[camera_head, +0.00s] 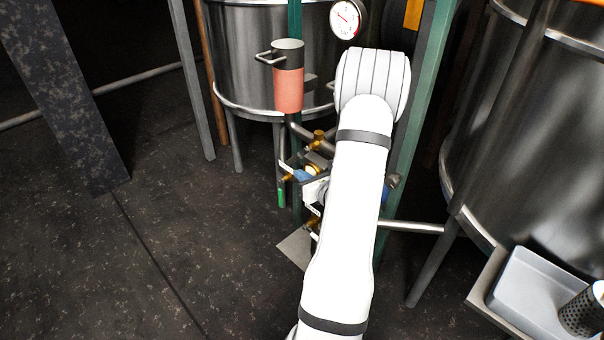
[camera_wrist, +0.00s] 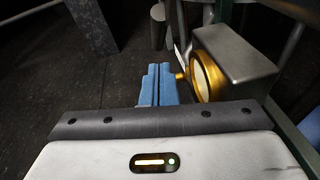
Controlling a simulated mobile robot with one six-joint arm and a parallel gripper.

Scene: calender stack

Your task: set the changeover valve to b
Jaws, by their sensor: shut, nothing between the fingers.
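In the wrist view my gripper (camera_wrist: 157,85) has its two blue fingers together with nothing between them. Just right of the fingertips is a grey block-shaped body with a round brass collar (camera_wrist: 207,75), which looks like the changeover valve. A small brass stub (camera_wrist: 181,76) on its left side is close to the fingers; I cannot tell whether they touch. In the head view the blue fingertips (camera_head: 303,175) show left of my arm, among brass fittings (camera_head: 313,169). My arm hides much of the valve. No letter or position mark is readable.
A red-and-grey cylinder (camera_head: 288,88) stands above the pipework, with a gauge (camera_head: 345,18) higher up. A green post (camera_head: 408,120) rises behind my arm. Steel tanks stand behind (camera_head: 238,60) and right (camera_head: 520,130). A grey tray (camera_head: 530,290) is at lower right.

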